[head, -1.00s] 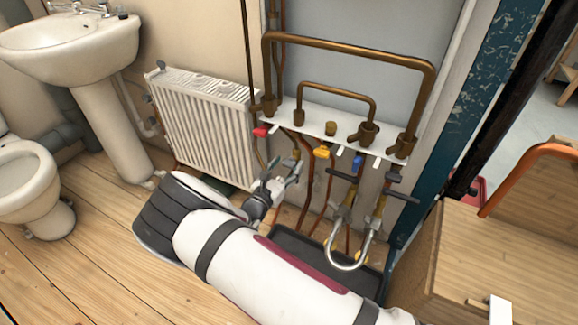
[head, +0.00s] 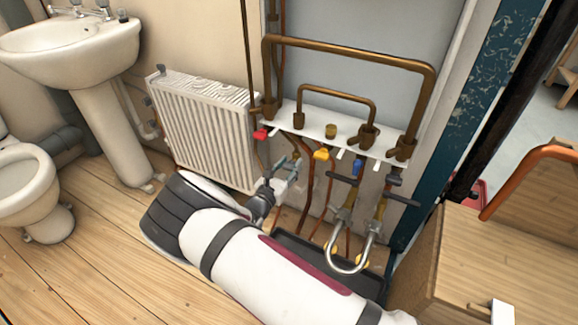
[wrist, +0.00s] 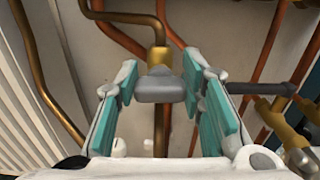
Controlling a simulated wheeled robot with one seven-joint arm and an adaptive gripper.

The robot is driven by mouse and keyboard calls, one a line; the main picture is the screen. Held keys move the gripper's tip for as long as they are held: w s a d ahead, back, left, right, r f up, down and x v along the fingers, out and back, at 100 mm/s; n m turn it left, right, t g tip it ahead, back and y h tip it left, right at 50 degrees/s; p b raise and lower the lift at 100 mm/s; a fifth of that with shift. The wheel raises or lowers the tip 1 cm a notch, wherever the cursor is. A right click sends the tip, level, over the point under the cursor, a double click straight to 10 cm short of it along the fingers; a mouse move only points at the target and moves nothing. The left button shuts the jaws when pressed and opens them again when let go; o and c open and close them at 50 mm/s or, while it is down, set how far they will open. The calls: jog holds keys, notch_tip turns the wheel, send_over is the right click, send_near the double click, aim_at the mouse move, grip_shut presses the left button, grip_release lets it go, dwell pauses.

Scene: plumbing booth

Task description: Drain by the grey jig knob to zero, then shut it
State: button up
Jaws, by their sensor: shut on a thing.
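The grey jig knob (wrist: 160,88) sits on the end of a brass fitting in the middle of the wrist view. My gripper (wrist: 158,95) has its teal pads on either side of the knob and is shut on it. In the head view my gripper (head: 287,168) is low against the wall, left of the yellow tap, and mostly covers the knob. No gauge reading can be made out in either view.
A white bracket (head: 340,132) carries brass pipes (head: 350,52), with red (head: 260,134), yellow (head: 321,154) and blue (head: 357,167) handles below. A silver looped hose (head: 350,268) hangs over a black tray (head: 300,252). A radiator (head: 205,128) stands left; a wooden bench (head: 500,245) right.

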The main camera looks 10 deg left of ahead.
jog(key=n+p, duration=0.1)
jog(key=n, duration=0.3)
jog(key=shift+a+n, duration=0.15)
jog(key=shift+n, duration=0.15)
jog(key=n, duration=0.4)
jog(key=shift+w+a+f+n+p, duration=0.1)
jog(key=shift+f+n+p, duration=0.1)
jog(key=shift+n+p, duration=0.15)
jog(key=n, duration=0.4)
jog(key=shift+a+f, duration=0.1)
jog(key=shift+f, duration=0.05)
jog(key=shift+f+n, duration=0.1)
jog(key=shift+n, duration=2.05)
jog(key=o, duration=1.2)
jog(key=shift+c, duration=0.2)
